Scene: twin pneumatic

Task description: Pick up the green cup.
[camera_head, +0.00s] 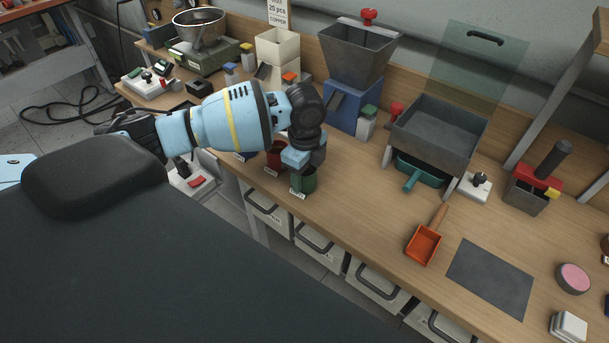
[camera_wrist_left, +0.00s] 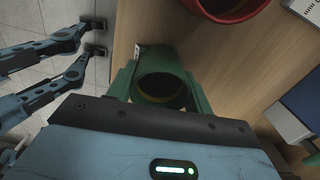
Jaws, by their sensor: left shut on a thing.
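The green cup (camera_head: 304,182) stands near the front edge of the wooden workbench in the head view, with a small white label on its front. In the left wrist view the green cup (camera_wrist_left: 160,82) sits between my two fingers, its open mouth towards the camera. My left gripper (camera_head: 305,168) is over the cup from above and is shut on it. Whether the cup touches the bench or is just off it I cannot tell.
A red cup (camera_head: 274,158) stands close beside the green one; it also shows in the wrist view (camera_wrist_left: 228,8). A blue-based hopper (camera_head: 350,75) is behind. An orange scoop (camera_head: 425,242) and dark mat (camera_head: 490,278) lie to the right. Drawers hang under the front edge.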

